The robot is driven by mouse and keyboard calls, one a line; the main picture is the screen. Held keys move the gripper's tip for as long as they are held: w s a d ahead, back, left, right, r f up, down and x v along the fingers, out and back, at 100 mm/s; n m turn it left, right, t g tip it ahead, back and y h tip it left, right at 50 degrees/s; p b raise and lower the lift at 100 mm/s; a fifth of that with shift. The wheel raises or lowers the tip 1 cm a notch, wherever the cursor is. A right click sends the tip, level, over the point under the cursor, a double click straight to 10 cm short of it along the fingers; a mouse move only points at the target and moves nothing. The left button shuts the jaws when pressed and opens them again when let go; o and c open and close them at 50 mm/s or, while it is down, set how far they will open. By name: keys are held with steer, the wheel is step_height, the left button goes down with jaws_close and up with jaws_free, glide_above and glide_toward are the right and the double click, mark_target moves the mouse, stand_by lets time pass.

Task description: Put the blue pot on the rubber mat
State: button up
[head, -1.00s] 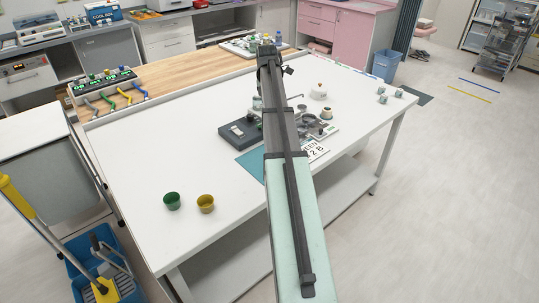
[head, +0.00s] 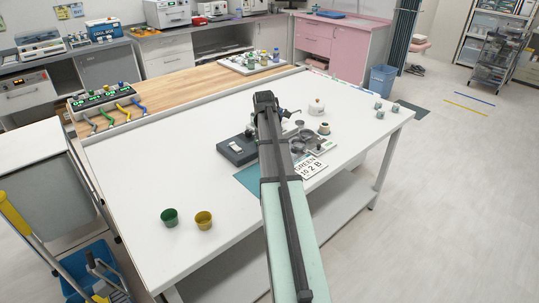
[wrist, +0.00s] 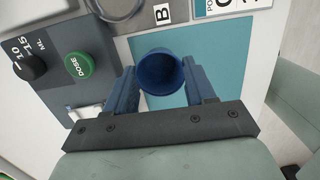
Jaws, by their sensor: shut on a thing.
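The blue pot (wrist: 160,72) is in the wrist view, held between the two blue fingers of my gripper (wrist: 161,88), which is shut on it. Its open mouth faces the camera. Behind it lies the flat teal mat (wrist: 220,55); whether the pot touches it or hangs above it I cannot tell. In the head view the mat (head: 247,178) shows at the table's near edge, partly covered by my arm. The pot and my fingertips are hidden behind my arm there.
A dark device (head: 237,150) with a green DOSE button (wrist: 79,66) stands beside the mat. A lettered card (head: 310,167) lies right of my arm. Green (head: 169,217) and yellow (head: 203,220) pots stand at the near left.

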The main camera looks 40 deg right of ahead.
steer(key=shift+f, duration=1.55)
steer(key=shift+f, duration=0.15)
steer(key=o, duration=1)
steer(key=r, duration=0.4)
steer(key=a+r, duration=0.1)
steer(key=r, duration=0.7)
steer(key=shift+a+r, duration=0.15)
steer(key=shift+a, duration=0.1)
